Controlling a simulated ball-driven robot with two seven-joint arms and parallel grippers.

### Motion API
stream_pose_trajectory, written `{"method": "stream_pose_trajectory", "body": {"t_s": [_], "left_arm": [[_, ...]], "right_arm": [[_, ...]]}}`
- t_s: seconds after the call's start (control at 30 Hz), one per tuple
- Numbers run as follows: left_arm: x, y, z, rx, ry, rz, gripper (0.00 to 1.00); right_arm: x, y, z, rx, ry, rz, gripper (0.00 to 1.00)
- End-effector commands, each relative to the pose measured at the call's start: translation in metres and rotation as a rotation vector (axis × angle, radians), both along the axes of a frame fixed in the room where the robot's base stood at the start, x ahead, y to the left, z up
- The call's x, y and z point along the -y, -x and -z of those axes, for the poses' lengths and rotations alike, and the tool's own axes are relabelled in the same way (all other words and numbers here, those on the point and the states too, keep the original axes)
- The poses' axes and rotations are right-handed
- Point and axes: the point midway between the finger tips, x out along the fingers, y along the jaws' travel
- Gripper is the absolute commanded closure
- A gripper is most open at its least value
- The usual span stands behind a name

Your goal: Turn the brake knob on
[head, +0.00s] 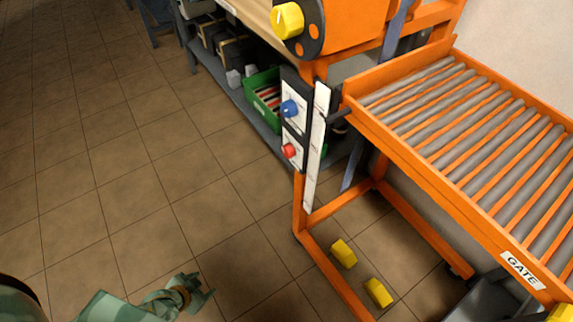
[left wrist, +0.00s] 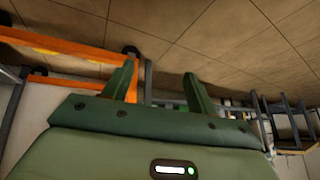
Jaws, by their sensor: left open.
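Several knobs show in the head view. A blue knob (head: 289,109) sits above a red knob (head: 289,151), each on a white plate on a dark upright panel. A larger yellow knob (head: 287,20) sits on a dark disc with orange dots above them. I cannot read which one is the brake knob. My left gripper (head: 195,292) is open and empty at the lower left, over the tiled floor and well apart from the knobs. Its two green fingers stand apart in the left wrist view (left wrist: 158,88). My right gripper is not in view.
An orange roller conveyor (head: 440,182) with a GATE label (head: 521,269) runs to the right. Its orange frame stands on the floor, near yellow blocks (head: 344,253). A green crate (head: 262,92) sits on a low shelf behind the panel. The floor on the left is clear.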

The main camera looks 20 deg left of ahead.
Motion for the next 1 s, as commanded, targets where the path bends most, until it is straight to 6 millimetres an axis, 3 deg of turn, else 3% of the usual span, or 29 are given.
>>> {"method": "stream_pose_trajectory", "body": {"t_s": [0.03,0.07,0.1,0.17,0.2,0.3,0.4,0.57,0.8,1.0], "left_arm": [[0.009,-0.059,0.01,0.156,0.107,0.01,0.43],[0.02,-0.094,-0.006,0.266,0.2,0.009,0.43],[0.038,-0.133,-0.034,0.405,0.345,0.008,0.43],[0.062,-0.167,-0.085,0.568,0.573,-0.003,0.43],[0.074,-0.18,-0.12,0.652,0.717,-0.014,0.43],[0.092,-0.187,-0.194,0.79,1.019,-0.057,0.43],[0.091,-0.189,-0.228,0.863,1.194,-0.107,0.43],[0.088,-0.194,-0.238,0.886,1.272,-0.137,0.43],[0.106,-0.237,-0.25,0.884,1.271,-0.136,0.43],[0.126,-0.282,-0.264,0.882,1.269,-0.137,0.43]], "right_arm": [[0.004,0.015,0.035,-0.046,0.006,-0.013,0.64],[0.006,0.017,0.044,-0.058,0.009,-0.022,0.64],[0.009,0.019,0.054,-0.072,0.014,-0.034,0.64],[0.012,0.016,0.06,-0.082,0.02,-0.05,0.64],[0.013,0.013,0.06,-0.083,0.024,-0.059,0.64],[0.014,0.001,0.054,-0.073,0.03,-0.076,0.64],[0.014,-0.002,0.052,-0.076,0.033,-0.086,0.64],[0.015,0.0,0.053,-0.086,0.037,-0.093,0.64],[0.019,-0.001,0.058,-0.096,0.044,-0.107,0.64],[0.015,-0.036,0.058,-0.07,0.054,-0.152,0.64]]}}
